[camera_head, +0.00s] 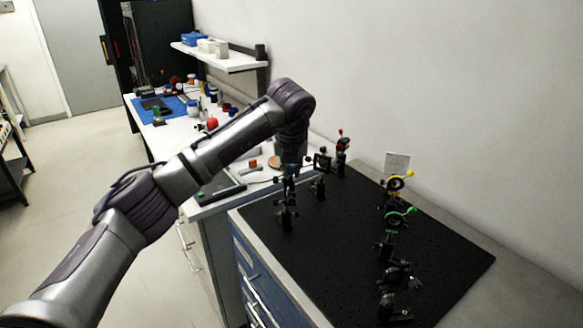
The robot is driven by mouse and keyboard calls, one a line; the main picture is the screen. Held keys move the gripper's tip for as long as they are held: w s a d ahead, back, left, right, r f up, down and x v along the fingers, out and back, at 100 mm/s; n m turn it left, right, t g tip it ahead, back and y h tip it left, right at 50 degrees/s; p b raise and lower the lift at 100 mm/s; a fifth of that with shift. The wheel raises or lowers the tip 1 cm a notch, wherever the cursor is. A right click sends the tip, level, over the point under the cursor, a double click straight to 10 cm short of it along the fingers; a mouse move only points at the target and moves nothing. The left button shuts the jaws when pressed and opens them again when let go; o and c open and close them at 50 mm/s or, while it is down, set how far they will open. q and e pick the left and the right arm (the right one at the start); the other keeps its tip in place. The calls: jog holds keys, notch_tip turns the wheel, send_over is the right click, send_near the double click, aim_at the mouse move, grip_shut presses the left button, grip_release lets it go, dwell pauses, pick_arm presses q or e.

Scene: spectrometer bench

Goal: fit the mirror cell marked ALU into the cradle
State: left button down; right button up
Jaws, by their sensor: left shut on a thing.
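No ALU mark can be read anywhere, so I cannot tell which part is the ALU mirror cell. I cannot tell which of the dark mounts is the cradle, or whether the held thing touches the post mount. My right gripper is out of view.
A yellow-ringed mount (396,184), a green-ringed mount (399,217) and dark mounts (395,275) stand along the board's right. Another mount (319,188) and a red-topped one (342,145) stand behind the gripper. The board's middle is clear. A cluttered white bench (215,207) adjoins.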

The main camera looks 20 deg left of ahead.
pick_arm(q)
jog(key=shift+f+b, duration=0.6)
jog(key=shift+f, duration=0.35)
jog(key=shift+r, duration=0.2)
jog(key=shift+r+p, duration=0.55)
jog(key=shift+r, duration=0.35)
jog(key=shift+f+b, duration=0.3)
jog(key=shift+f+b, duration=0.65)
jog(key=shift+f, duration=0.2)
jog(key=shift+r, duration=0.2)
